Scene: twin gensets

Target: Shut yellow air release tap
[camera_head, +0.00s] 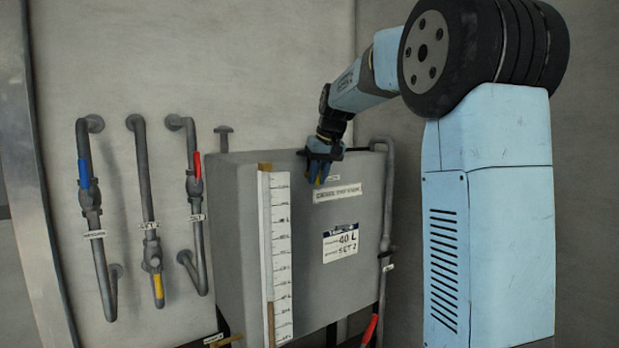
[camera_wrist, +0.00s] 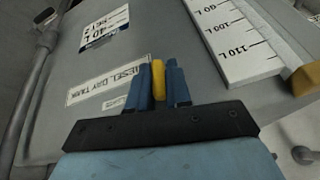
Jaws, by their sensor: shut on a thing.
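My gripper (camera_head: 319,176) is at the upper front of the grey tank (camera_head: 230,240). In the wrist view, its two blue fingers (camera_wrist: 159,87) are closed on a yellow handle (camera_wrist: 158,78), one finger on each side. The handle lies in line with the fingers, and its lower end is hidden between them. A small label (camera_wrist: 114,103) sits beside it, too blurred to read. Another yellow-handled tap (camera_head: 158,286) is on the middle wall pipe at left, its handle hanging down, away from my gripper.
A blue-handled valve (camera_head: 84,174) and a red-handled valve (camera_head: 197,165) are on the wall pipes at left. A white level scale (camera_head: 281,255) stands on the tank front. A red handle (camera_head: 370,329) is low beside the tank. A pipe (camera_head: 388,190) runs down its right side.

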